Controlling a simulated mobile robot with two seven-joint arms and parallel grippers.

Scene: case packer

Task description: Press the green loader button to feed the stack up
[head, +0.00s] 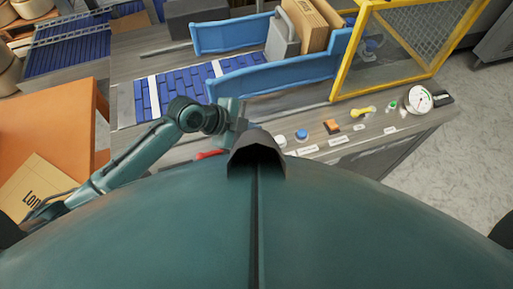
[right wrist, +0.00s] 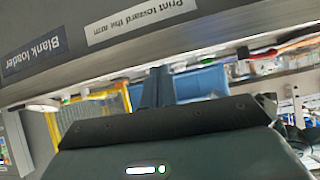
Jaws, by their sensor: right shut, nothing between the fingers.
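A small green button (head: 392,104) sits on the grey control ledge toward the right in the head view, left of a round white gauge (head: 419,98). My left gripper (head: 236,118) is over the near edge of the conveyor, well left of the green button; its fingers are too small to tell open or shut. My right gripper (right wrist: 157,88) shows in the right wrist view, shut and empty, under a grey surface with an upside-down "Blank loader" label (right wrist: 34,58).
The ledge also carries a blue button (head: 302,135), an orange switch (head: 332,127) and a yellow handle (head: 362,112). A yellow mesh guard (head: 345,62) stands behind them. Blue rails (head: 270,79) flank brown cartons (head: 306,25). An orange table (head: 48,122) is at left.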

